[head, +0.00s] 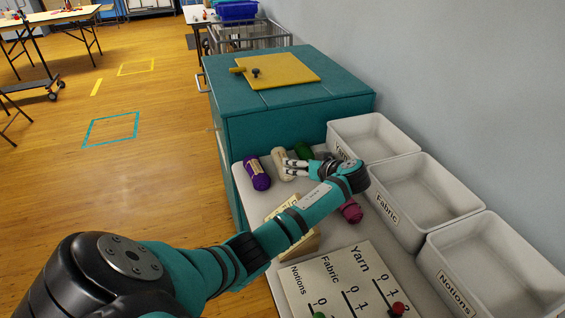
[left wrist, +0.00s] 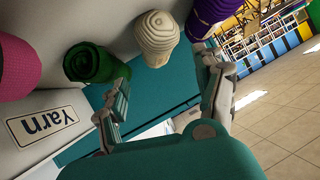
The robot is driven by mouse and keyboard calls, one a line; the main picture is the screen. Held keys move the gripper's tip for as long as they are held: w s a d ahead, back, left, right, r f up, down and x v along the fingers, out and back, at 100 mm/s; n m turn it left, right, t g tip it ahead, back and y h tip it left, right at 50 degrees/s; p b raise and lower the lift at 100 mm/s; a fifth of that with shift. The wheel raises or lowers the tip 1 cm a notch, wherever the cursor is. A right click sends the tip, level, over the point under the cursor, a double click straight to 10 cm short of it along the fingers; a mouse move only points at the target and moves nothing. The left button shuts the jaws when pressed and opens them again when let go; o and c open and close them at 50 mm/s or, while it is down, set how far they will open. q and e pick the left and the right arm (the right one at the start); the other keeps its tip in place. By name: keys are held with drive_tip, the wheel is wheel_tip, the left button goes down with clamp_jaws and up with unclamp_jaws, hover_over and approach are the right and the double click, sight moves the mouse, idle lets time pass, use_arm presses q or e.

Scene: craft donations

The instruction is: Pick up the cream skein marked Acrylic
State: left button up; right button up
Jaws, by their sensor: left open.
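The cream skein (head: 279,158) lies on the table's far end between a purple skein (head: 256,173) and a green skein (head: 303,151). My left gripper (head: 287,168) is open and right beside the cream skein in the head view. In the left wrist view the cream skein (left wrist: 157,36) shows end-on ahead of the open fingers (left wrist: 163,78), with nothing held. The purple skein (left wrist: 208,14) is near the right finger and the green skein (left wrist: 92,63) near the left finger. I cannot read the cream skein's label. My right gripper is out of view.
A magenta skein (head: 351,211) lies behind my left arm. Bins marked Yarn (head: 372,126), Fabric (head: 385,208) and Notions (head: 455,290) line the wall side. A count board (head: 335,285) lies in front. A teal cabinet (head: 290,85) stands beyond the table.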

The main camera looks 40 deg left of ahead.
sight(277, 154)
use_arm(q)
drive_tip(key=x, duration=0.8)
drive_tip(key=shift+a+f, duration=0.1)
drive_tip(key=shift+a, duration=0.15)
drive_tip(key=c, duration=1)
